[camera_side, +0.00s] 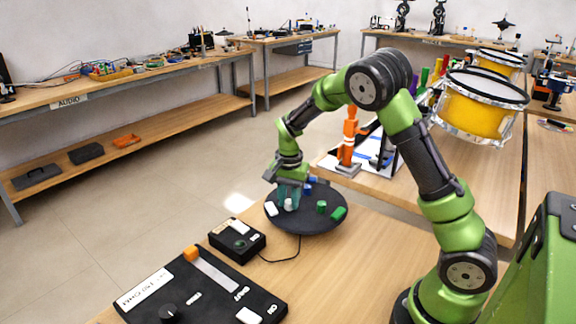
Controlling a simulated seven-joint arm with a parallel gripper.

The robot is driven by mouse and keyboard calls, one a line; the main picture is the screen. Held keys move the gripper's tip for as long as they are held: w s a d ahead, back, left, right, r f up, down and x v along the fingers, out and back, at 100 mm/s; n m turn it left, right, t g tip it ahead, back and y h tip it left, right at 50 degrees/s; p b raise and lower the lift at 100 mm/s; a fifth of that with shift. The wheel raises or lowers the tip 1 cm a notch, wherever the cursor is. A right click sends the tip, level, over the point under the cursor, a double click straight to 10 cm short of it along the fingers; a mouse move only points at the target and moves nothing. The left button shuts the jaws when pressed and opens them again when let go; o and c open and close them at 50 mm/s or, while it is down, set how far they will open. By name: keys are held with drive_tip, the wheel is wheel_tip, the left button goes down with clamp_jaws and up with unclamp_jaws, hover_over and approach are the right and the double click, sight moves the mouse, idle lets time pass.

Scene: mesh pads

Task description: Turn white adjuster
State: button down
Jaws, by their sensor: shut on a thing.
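A round dark pad (310,222) lies at the table's front edge with several small pieces on it. My gripper (289,197) points down over the pad's left half, its teal fingers around a small white piece (289,204), which looks like the white adjuster. The gripper is shut on it. The fingers hide part of the piece, and I cannot tell how far it is turned. A second white piece (271,209) lies at the pad's left edge, apart from the fingers.
On the pad are a green cylinder (321,206), a green block (339,213) and a blue piece (308,188). A black box (237,241) with a cable and a black panel (200,293) with an orange-ended slider stand to the left. The tabletop (340,270) right of them is bare.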

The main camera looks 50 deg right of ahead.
sight(289, 201)
drive_tip(key=c, duration=1.2)
unclamp_jaws()
drive_tip(key=shift+o, duration=0.2)
drive_tip(key=shift+r, duration=0.1)
wheel_tip(289, 201, up, 17)
